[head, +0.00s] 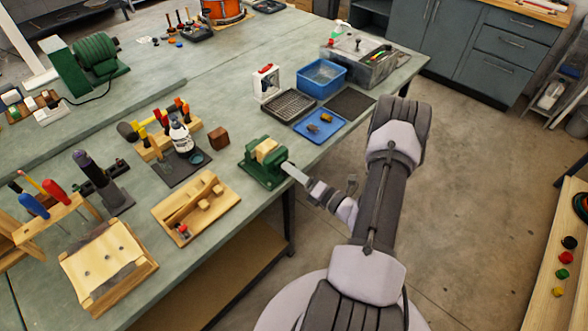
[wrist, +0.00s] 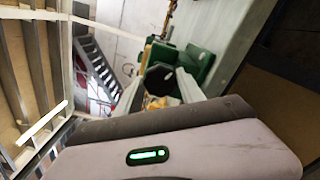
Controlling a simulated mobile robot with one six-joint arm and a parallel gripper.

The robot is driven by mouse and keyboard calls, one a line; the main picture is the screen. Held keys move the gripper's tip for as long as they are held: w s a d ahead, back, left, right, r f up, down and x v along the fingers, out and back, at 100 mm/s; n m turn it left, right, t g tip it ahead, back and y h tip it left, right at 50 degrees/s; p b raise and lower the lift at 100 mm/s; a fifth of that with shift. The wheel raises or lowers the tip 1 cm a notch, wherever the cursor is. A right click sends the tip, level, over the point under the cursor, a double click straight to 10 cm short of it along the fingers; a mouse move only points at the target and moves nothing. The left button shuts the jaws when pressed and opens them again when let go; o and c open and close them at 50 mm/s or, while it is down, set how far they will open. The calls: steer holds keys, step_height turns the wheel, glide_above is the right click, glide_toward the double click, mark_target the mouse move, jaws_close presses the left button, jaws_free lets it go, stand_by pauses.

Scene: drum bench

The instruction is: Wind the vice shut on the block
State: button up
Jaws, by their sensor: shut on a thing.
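The green vice (head: 262,176) stands at the front edge of the bench, and its green body also shows in the wrist view (wrist: 196,62). A pale wooden block (head: 266,149) sits between its jaws; I cannot tell whether both jaws touch it. My gripper (head: 288,168) reaches in from the right at the front end of the vice. In the wrist view my gripper (wrist: 160,88) has a finger on each side of a dark, many-sided knob (wrist: 158,76), the vice's handle, and is shut on it. The fingers partly hide the screw behind the knob.
A wooden tray (head: 222,200) lies left of the vice and a small brown block (head: 218,138) behind it. A blue tray (head: 328,134) with small parts lies to the right. The floor right of the bench is clear around my arm.

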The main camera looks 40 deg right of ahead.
steer(key=m+p, duration=0.1)
steer(key=m, duration=0.5)
steer(key=m+p, duration=0.1)
steer(key=m, duration=0.5)
steer(key=m+p, duration=0.1)
steer(key=m, duration=0.5)
steer(key=shift+a+f, duration=0.15)
steer(key=shift+f, duration=0.2)
steer(key=shift+m, duration=0.4)
steer(key=o, duration=1.4)
steer(key=shift+s, duration=0.1)
steer(key=shift+c, duration=0.2)
steer(key=shift+s+r, duration=0.1)
steer(key=s+d+p, duration=0.1)
steer(key=s+p, duration=0.1)
steer(key=s, duration=1.5)
steer(key=shift+d, duration=0.25)
